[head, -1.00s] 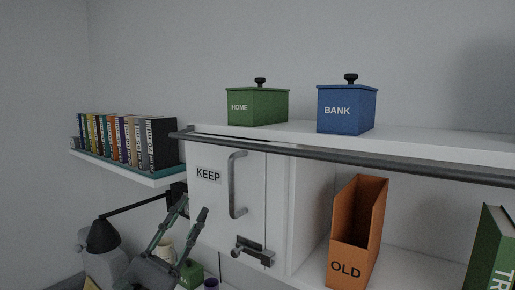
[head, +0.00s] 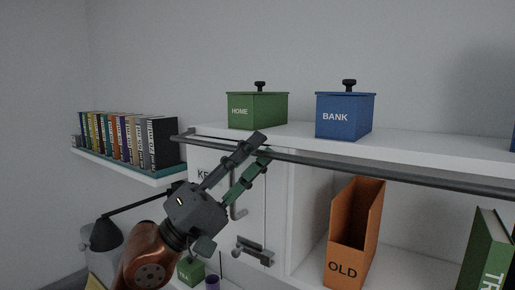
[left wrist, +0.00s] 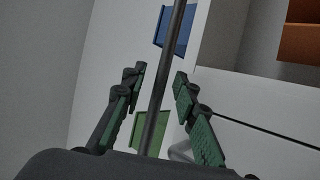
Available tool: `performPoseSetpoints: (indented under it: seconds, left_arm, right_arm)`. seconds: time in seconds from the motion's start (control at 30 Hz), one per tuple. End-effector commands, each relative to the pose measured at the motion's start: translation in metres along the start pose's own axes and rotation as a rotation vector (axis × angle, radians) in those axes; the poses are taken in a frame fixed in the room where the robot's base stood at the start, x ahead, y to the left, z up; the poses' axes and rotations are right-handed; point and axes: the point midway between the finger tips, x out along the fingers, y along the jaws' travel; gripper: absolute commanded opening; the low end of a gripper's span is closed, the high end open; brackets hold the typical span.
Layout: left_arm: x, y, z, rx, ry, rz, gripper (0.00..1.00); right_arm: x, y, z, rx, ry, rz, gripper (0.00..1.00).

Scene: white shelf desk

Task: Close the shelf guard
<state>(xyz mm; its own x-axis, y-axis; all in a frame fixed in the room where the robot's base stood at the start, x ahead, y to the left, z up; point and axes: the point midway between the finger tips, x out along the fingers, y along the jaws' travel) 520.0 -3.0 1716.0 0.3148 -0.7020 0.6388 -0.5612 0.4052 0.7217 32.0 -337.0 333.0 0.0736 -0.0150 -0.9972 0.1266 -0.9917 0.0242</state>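The shelf guard is a long dark grey bar (head: 390,176) running along the front of the white shelf's top edge; it also shows in the left wrist view (left wrist: 157,90). My left gripper (head: 262,144) is raised in front of the KEEP cabinet door, its fingertips at the bar's height near its left part. In the left wrist view the gripper (left wrist: 160,84) is open, and the bar passes between its two fingers without both fingers closing on it. Whether a finger touches the bar I cannot tell. My right gripper is not in view.
A green HOME box (head: 257,110) and a blue BANK box (head: 344,116) stand on the shelf top behind the bar. Below are an orange OLD file holder (head: 355,235) and a green book (head: 490,255). Books (head: 125,140) line a small shelf at left. The door's handle (head: 239,208) juts out.

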Motion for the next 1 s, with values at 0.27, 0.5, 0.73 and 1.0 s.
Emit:
performPoseSetpoints:
  seconds: [0.27, 0.5, 0.73, 1.0]
  left_arm:
    - [0.0047, -0.0006, -0.0001, -0.001, 0.000, 0.000, 0.27]
    - [0.0044, -0.0005, -0.0002, -0.002, 0.000, 0.000, 0.15]
    - [0.0043, -0.0006, -0.0002, -0.002, 0.000, 0.000, 0.00]
    - [0.0042, -0.0007, -0.0002, -0.002, 0.000, -0.001, 0.00]
  right_arm:
    - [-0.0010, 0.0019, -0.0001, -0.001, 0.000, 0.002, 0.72]
    - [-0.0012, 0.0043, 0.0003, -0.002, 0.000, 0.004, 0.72]
    - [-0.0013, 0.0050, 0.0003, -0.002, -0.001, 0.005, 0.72]
    - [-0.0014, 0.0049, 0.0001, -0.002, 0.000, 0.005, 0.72]
